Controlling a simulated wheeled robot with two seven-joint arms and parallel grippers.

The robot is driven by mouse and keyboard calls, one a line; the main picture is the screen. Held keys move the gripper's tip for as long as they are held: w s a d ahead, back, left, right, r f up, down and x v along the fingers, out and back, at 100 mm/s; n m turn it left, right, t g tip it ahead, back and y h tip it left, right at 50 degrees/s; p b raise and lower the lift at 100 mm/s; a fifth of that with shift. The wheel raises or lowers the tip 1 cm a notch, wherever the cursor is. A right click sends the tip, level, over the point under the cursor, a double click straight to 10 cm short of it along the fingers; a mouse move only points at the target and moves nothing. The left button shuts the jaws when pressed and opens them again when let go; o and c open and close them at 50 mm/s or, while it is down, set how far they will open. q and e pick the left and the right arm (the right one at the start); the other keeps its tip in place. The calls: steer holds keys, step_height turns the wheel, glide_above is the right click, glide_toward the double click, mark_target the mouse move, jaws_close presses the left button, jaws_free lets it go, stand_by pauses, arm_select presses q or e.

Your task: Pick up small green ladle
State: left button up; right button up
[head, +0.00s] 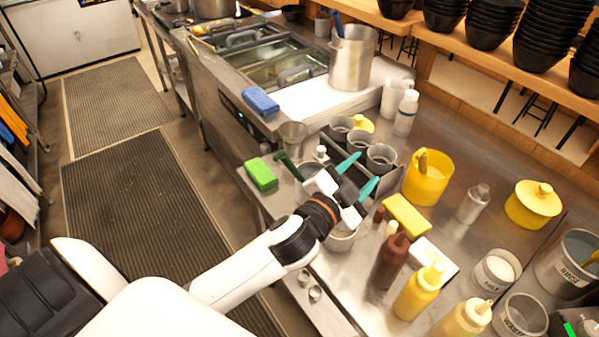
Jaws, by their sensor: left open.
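My left gripper (337,190) reaches in from the lower left and is open over the front edge of the steel counter. A darker green handle (289,165) lies to the left of the gripper. I cannot tell which handle is the small green ladle's. The ladle bowls and part of the containers below are hidden by my gripper. My right gripper is not recognizable in view.
Metal cups (381,157) stand just behind the gripper. A green sponge (261,174) lies to its left. A brown bottle (389,262) and a yellow bottle (419,291) stand close on the right. A yellow pot (428,180) is farther back. The floor mat (140,210) is clear.

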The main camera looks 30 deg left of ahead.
arm_select(q)
steer(key=w+d+r+m+t+h, duration=0.1)
steer(key=d+r+m+h, duration=0.6)
steer(key=r+m+h, duration=0.25)
steer(key=d+r+m+g+h, duration=0.2)
steer(key=d+m+g+h, duration=0.25)
steer(key=m, duration=0.25)
steer(key=m+g+y, duration=1.4)
steer(key=m+y, duration=0.1)
steer(key=y, duration=0.2)
glide_toward(293, 163)
steer(key=shift+w+a, duration=0.45)
steer(key=shift+a, duration=0.1)
step_height(293, 163, down, 5)
steer(key=shift+f+p, duration=0.1)
steer(key=shift+p, duration=1)
steer(key=shift+f, duration=0.65)
steer(key=shift+w+f+p, duration=0.1)
steer(key=shift+f+p, duration=0.2)
steer(key=shift+p, duration=0.2)
steer(key=f+p, duration=0.1)
steer(key=f, duration=0.2)
steer(key=shift+w+f+p, duration=0.25)
steer(key=shift+f+p, duration=0.1)
steer(key=shift+p, duration=0.05)
steer(key=shift+f, duration=0.5)
jaws_close()
